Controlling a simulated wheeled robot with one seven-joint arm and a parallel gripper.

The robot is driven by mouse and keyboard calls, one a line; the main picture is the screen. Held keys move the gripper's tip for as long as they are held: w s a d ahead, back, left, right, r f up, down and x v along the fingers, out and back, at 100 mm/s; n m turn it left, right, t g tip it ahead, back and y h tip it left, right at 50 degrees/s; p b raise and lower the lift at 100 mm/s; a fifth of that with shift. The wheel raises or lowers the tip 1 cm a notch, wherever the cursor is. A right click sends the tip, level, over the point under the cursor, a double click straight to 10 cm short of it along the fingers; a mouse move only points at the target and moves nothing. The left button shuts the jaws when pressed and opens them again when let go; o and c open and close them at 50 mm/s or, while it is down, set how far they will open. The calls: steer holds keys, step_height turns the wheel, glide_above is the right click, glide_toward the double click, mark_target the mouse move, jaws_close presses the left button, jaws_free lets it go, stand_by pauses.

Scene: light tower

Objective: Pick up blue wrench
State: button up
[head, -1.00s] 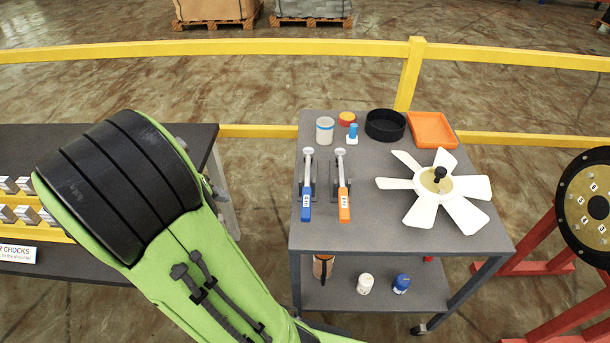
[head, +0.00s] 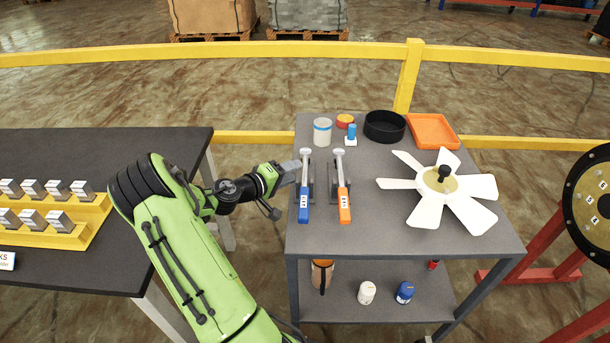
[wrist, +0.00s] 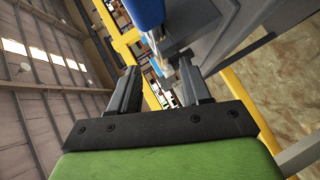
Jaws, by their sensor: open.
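The blue wrench (head: 304,200) has a blue handle and a silver head and lies in a dark holder on the grey cart top (head: 390,235). Beside it on the right lies an orange-handled wrench (head: 344,200). My gripper (head: 300,170) is at the left side of the blue wrench, near its shaft. In the wrist view my open fingers (wrist: 157,88) point toward the blue handle (wrist: 145,14) and the silver shaft beyond the fingertips. I cannot tell whether the fingers touch the wrench.
A dark table (head: 90,150) with metal blocks stands left. A yellow rail (head: 210,48) runs behind.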

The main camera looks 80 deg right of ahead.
mark_target(306, 153)
steer(key=b+x, duration=0.1)
steer(key=x, duration=0.4)
steer(key=shift+d+f, duration=0.1)
steer(key=shift+f, duration=0.05)
steer(key=shift+w, duration=0.1)
jaws_close()
